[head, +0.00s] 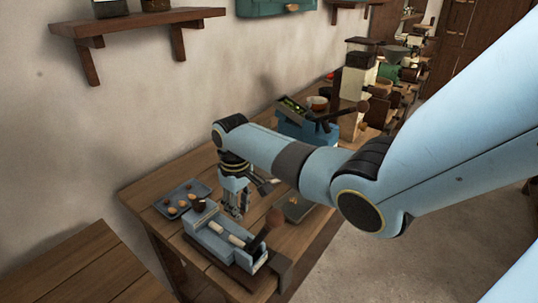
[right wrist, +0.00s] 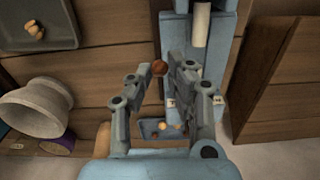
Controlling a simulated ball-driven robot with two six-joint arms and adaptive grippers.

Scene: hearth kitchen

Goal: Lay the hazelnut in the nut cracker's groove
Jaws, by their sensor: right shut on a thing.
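The nut cracker (head: 213,243) is a long blue-grey block with pale rollers along its top and a dark wooden lever; it stands near the table's front. In the right wrist view the nut cracker (right wrist: 213,85) runs down right of centre. My right gripper (head: 236,206) hangs beside and behind it. My left gripper is not in view.
A blue-grey tray (head: 168,208) with several nuts lies left of the cracker. A dark tray (right wrist: 62,42) holds small pale pieces. A blue box (head: 300,128) stands farther back on the table.

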